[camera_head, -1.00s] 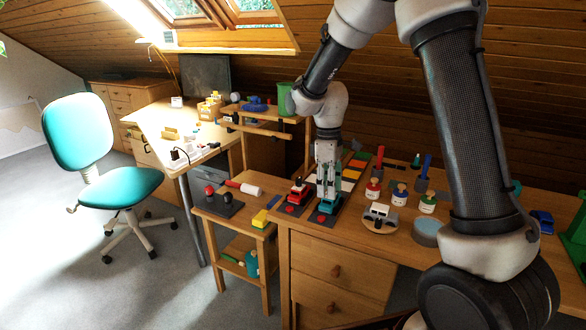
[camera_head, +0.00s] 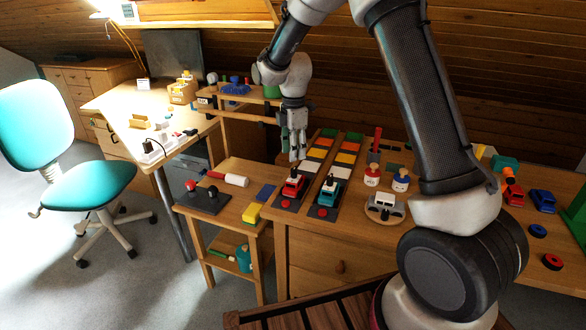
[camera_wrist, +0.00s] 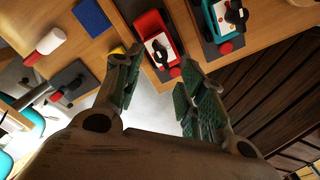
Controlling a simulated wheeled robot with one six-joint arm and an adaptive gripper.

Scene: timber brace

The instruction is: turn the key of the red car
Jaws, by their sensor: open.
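The red car (camera_head: 291,187) sits on a dark strip at the left edge of the workbench. A black key (camera_head: 297,174) stands on its top. In the wrist view the red car (camera_wrist: 148,22) lies at the top, with its black key (camera_wrist: 159,50) on a white plate. My gripper (camera_head: 298,156) is above the red car, pointing down, open and empty. In the wrist view its fingers (camera_wrist: 158,77) are spread apart, with the car beyond them. The teal car (camera_head: 328,191) stands to the right on its own strip, also with a black key.
A small side table (camera_head: 225,205) to the left carries a yellow block (camera_head: 251,212) and a white roller with a red handle (camera_head: 232,179). Red and blue-topped jars (camera_head: 372,176) and a round board with a white toy car (camera_head: 384,206) stand right of the cars.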

